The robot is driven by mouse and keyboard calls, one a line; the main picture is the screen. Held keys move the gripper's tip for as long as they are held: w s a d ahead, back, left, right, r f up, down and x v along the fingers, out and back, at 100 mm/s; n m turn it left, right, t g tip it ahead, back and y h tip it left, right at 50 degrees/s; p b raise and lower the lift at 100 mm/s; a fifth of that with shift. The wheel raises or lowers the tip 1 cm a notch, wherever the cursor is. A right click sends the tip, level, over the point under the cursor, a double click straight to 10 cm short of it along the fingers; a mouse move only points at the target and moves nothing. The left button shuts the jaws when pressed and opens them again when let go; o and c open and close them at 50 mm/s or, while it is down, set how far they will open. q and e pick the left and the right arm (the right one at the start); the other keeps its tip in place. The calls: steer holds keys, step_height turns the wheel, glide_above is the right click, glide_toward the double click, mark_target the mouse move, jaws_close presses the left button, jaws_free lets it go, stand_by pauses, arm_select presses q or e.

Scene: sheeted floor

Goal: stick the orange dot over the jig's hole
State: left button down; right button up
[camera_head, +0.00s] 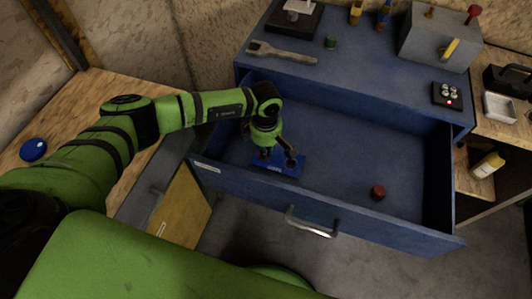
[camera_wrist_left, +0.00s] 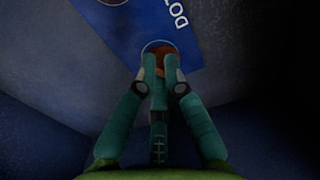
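A blue card (camera_head: 291,169) lies in the open blue drawer, and it also shows in the left wrist view (camera_wrist_left: 203,38) with white lettering. The orange dot (camera_wrist_left: 165,49) shows on or just over the card inside a pale ring, partly hidden by my fingertips. My left gripper (camera_wrist_left: 160,72) points down at the dot, its fingertips close together on either side of it. I cannot tell whether they pinch it. In the head view the left gripper (camera_head: 276,156) is low over the card. A black base with a pale block (camera_head: 297,10), perhaps the jig, stands at the back; no hole is clear. My right gripper is out of view.
A dark red cylinder (camera_head: 378,192) stands in the drawer (camera_head: 335,150). The drawer's right half is mostly free.

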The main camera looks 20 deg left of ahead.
arm_select(q)
steer(key=shift+r, duration=0.1)
steer(key=shift+r+p, duration=2.75)
steer(key=shift+r, duration=1.45)
